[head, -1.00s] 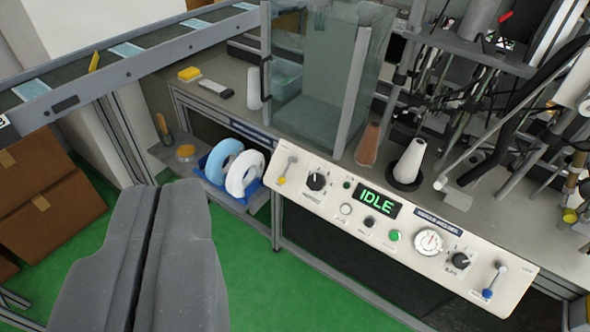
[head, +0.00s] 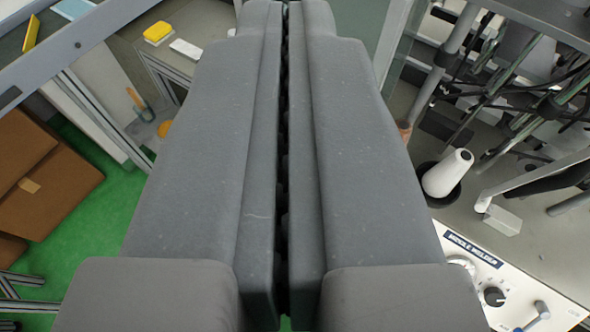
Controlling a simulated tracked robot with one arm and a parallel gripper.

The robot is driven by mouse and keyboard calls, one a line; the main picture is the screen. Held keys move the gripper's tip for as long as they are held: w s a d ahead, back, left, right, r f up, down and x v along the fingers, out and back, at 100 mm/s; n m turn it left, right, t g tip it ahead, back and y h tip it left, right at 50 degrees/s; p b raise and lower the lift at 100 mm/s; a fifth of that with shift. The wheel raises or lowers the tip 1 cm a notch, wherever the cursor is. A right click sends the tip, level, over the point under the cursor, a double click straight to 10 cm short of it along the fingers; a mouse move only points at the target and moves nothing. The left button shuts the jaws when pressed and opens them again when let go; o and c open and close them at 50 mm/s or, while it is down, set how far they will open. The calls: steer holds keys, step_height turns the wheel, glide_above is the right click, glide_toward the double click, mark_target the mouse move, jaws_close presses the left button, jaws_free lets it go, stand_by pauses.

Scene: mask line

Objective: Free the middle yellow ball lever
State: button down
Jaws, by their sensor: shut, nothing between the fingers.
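My gripper (head: 285,30) fills the middle of the head view, its two long grey fingers side by side with only a thin dark seam between them. It is shut and holds nothing. No yellow ball lever shows now; the left and middle of the control panel are hidden behind my gripper. The right end of the white control panel (head: 478,268) shows at the lower right, with a black knob (head: 494,297) and part of a lever (head: 541,310) near the bottom edge.
A white cone spool (head: 447,174) stands on the bench right of my gripper, near metal rods and cables (head: 500,70). A yellow block (head: 158,32) lies at the upper left. Cardboard boxes (head: 50,195) and a rail (head: 75,48) are at the left.

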steer(key=w+d+f+m+g+b, duration=0.1)
steer(key=w+f, duration=0.3)
steer(key=f, duration=0.3)
steer(key=w+d+f+g+y, duration=0.1)
steer(key=w+f, duration=0.3)
steer(key=f, duration=0.4)
steer(key=w+d+f+m+g+b, duration=0.1)
steer(key=w+f, duration=0.2)
steer(key=f, duration=0.4)
steer(key=w+f+m+g+y+b, duration=0.1)
steer(key=f+g, duration=0.1)
steer(key=f, duration=1.2)
steer(key=w+d+f+m+g+y+b, duration=0.1)
steer(key=w+f+m+g, duration=0.1)
steer(key=f, duration=1.3)
steer(key=shift+w+d, duration=0.25)
steer(key=shift+w, duration=0.05)
